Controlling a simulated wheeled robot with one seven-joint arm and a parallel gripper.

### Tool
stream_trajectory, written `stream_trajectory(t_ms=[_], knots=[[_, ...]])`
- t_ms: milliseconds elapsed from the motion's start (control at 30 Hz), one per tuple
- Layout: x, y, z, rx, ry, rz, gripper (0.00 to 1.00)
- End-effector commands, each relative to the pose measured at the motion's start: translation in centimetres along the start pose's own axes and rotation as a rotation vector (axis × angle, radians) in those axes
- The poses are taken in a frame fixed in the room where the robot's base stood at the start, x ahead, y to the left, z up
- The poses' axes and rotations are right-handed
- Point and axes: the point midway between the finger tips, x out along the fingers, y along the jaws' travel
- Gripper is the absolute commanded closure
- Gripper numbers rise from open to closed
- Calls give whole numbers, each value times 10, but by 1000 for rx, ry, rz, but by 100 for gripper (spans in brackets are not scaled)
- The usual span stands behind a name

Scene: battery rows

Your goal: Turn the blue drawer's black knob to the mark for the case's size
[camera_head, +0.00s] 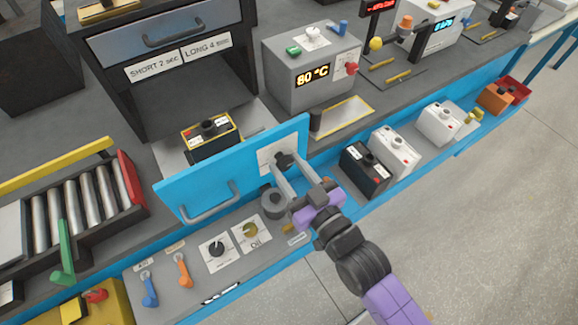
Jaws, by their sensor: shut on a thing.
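The blue drawer front (222,180) stands out from the bench with a grey bar handle (211,205) on its lower left. Its black knob (283,158) sits on a white plate (264,158) near the upper right of the front. My gripper (283,166) is shut on the black knob, its fingers reaching up from the lower right. The fingers partly cover the knob and plate, so the marks and pointer cannot be read. A black battery case with yellow edges (209,136) sits behind the drawer front. A sign above reads "SHORT 2" and "LONG 4" (180,60).
A grey box reading 80 °C (312,78) stands behind my gripper. Black (364,170) and white (394,152) batteries stand close to its right. A panel with two dials (216,249) and blue and orange levers lies below the drawer. A roller conveyor (75,205) is at left.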

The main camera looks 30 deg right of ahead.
Motion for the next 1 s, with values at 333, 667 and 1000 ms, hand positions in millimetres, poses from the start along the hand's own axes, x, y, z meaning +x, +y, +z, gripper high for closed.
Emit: stream_trajectory(t_ms=[333, 667, 1000], knots=[[0, 0, 1, -1, -3, 0, 39], [-22, 0, 4, -1, -5, 0, 39], [-68, 0, 3, -1, -5, 0, 39]])
